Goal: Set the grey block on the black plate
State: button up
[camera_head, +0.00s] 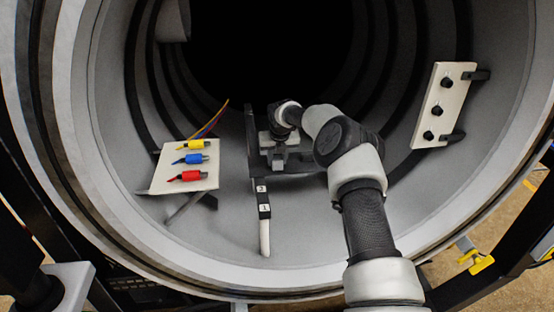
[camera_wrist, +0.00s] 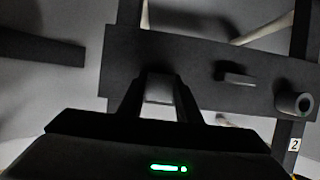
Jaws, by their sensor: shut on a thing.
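My gripper (camera_head: 278,163) reaches into the round chamber and also shows in the wrist view (camera_wrist: 158,86). Its two dark fingers are shut on the grey block (camera_wrist: 158,90), a small light-grey piece between the tips. In the head view the block is hard to separate from the gripper. The black plate (camera_wrist: 215,62) is a long dark plate with the block in front of it in the wrist view. In the head view the plate (camera_head: 310,164) is partly hidden by my gripper and arm. I cannot tell whether the block touches the plate.
A small dark bar (camera_wrist: 237,79) and a round hollow piece (camera_wrist: 294,103) sit on the plate. A white panel (camera_head: 155,182) with yellow, blue and red connectors stands left. A white panel (camera_head: 440,105) with black knobs is on the right wall. A numbered dark strip (camera_head: 263,198) lies in front.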

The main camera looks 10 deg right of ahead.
jog(key=shift+f, duration=0.1)
jog(key=shift+f, duration=0.15)
jog(key=o, duration=1.2)
jog(key=shift+c, duration=0.2)
